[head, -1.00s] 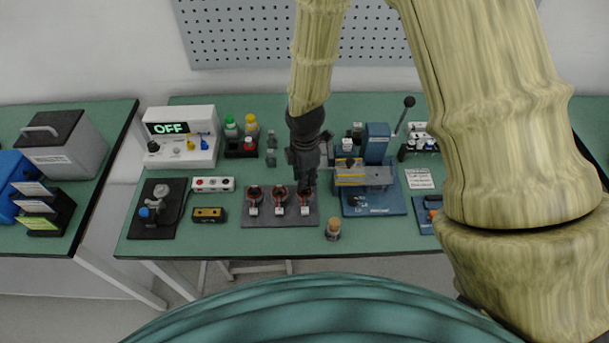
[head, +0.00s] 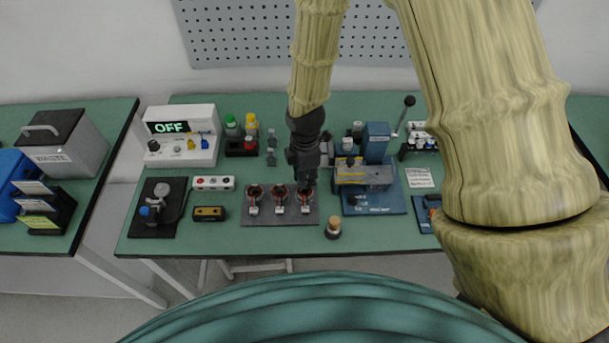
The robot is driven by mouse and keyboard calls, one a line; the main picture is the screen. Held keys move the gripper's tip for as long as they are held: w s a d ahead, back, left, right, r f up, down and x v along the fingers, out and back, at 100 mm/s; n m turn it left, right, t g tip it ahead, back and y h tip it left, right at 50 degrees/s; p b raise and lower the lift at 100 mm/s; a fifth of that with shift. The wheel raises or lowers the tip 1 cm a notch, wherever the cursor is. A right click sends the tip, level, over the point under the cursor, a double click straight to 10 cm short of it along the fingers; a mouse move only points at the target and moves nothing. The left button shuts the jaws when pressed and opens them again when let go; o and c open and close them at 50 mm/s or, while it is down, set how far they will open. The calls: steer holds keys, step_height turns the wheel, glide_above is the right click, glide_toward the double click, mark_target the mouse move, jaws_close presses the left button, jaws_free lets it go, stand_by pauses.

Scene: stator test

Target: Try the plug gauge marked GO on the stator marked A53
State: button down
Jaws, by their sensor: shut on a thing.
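Three stators with copper-red windings stand in a row on a dark plate (head: 262,218): the left one (head: 254,192), the middle one (head: 280,192) and the right one (head: 305,200). Each has a small white tag in front, too small to read, so I cannot tell which is A53. My gripper (head: 306,182) points down over the right stator and hides its upper part. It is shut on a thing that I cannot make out. No GO marking is readable. I cannot tell whether the held thing touches the stator.
A blue lever press (head: 377,145) stands close to the right of my gripper. A cork-topped jar (head: 333,228) stands in front. A meter reading OFF (head: 180,135) is at the back left. A yellow-black block (head: 209,214) lies left of the plate.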

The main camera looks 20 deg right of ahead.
steer(key=shift+f, duration=1.35)
stand_by(4.1)
steer(key=shift+r+p, duration=1.25)
steer(key=shift+r, duration=0.15)
stand_by(1.2)
